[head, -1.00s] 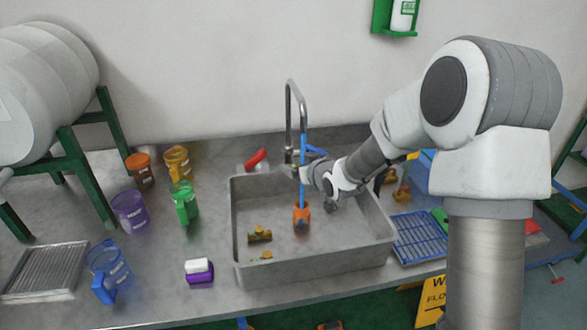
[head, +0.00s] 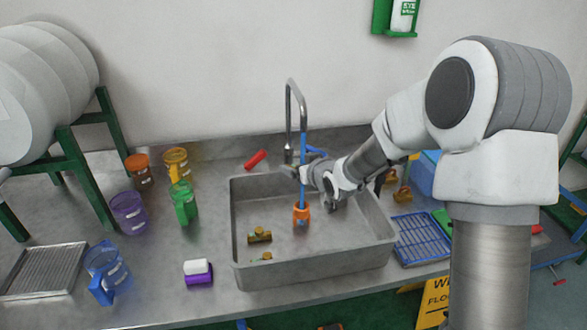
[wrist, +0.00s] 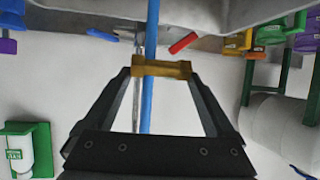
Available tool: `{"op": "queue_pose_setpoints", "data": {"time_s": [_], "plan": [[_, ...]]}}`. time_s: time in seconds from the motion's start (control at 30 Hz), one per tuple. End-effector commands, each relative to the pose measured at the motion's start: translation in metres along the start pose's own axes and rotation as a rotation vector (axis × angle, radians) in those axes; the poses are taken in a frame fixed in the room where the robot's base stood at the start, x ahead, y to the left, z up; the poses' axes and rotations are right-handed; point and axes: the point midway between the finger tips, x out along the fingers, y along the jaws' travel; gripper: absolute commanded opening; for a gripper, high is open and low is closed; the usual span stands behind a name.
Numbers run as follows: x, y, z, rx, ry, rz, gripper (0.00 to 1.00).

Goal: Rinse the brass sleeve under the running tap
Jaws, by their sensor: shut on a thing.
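My gripper (wrist: 162,70) is shut on the brass sleeve (wrist: 170,69), which lies crosswise between the two fingertips in the wrist view. The blue water stream (wrist: 152,30) lines up with the sleeve, showing on both sides of it. In the head view the stream (head: 303,150) falls from the tall tap (head: 289,105) into the sink (head: 240,205). There my gripper (head: 291,172) is at the stream, above the sink, and the sleeve is too small to make out. I cannot tell how fully the water wets it.
Brass fittings (head: 259,236) lie in the sink, and an orange piece (head: 302,213) is at the stream's foot. A red cylinder (head: 256,159) lies behind the sink. Coloured jugs (head: 129,211) stand left, a blue rack (head: 418,238) right.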

Motion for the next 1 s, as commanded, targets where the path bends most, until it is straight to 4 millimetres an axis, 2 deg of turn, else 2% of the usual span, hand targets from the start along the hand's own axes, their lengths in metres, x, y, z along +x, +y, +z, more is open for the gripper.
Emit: {"op": "queue_pose_setpoints", "data": {"time_s": [0.67, 1.0], "plan": [[0.004, -0.011, -0.002, 0.000, 0.001, 0.000, 0.30], [0.003, -0.006, -0.002, 0.000, 0.001, 0.001, 0.30]]}}
